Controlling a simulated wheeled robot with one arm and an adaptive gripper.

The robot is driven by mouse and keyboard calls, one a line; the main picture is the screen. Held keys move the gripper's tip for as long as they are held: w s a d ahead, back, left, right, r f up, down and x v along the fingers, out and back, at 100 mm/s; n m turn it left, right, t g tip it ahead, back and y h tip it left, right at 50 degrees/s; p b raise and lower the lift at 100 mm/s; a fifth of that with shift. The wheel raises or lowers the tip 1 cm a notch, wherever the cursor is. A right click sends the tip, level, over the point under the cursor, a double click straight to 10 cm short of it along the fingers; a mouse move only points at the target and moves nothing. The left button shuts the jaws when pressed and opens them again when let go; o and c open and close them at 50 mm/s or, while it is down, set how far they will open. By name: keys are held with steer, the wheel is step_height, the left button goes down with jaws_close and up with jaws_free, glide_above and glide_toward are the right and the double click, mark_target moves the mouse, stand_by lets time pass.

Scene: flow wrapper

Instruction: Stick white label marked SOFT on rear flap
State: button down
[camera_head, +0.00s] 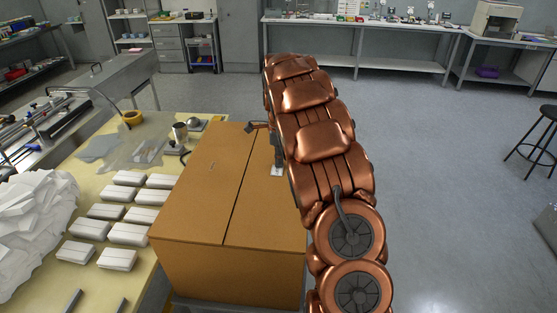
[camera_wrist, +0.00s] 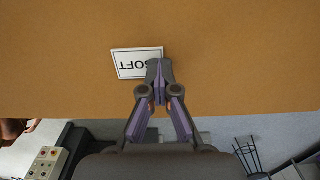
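The white label (camera_wrist: 128,63) marked SOFT shows upside down in the wrist view, face visible, against the brown cardboard of the box. In the head view the label (camera_head: 277,172) is a small white patch on the right flap (camera_head: 257,190) of the carton, near its right side. My gripper (camera_wrist: 160,68) has its fingertips together over the label's right end and hides part of the S. I cannot tell whether the fingers pinch the label or only press on it. In the head view my arm hides part of the flap, and the gripper (camera_head: 277,158) is just above the label.
The carton's left flap (camera_head: 203,180) lies closed along a seam. A yellow table (camera_head: 62,222) at left holds several white packs (camera_head: 128,234), a tape roll (camera_head: 132,117) and a crumpled white heap (camera_head: 30,225).

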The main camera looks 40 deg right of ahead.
steer(key=c, duration=1.4)
jaws_free()
steer(key=shift+o, duration=0.4)
steer(key=o, duration=0.4)
steer(key=shift+r, duration=0.15)
step_height(320, 180, up, 8)
steer(key=p, duration=0.2)
steer(key=shift+s, duration=0.1)
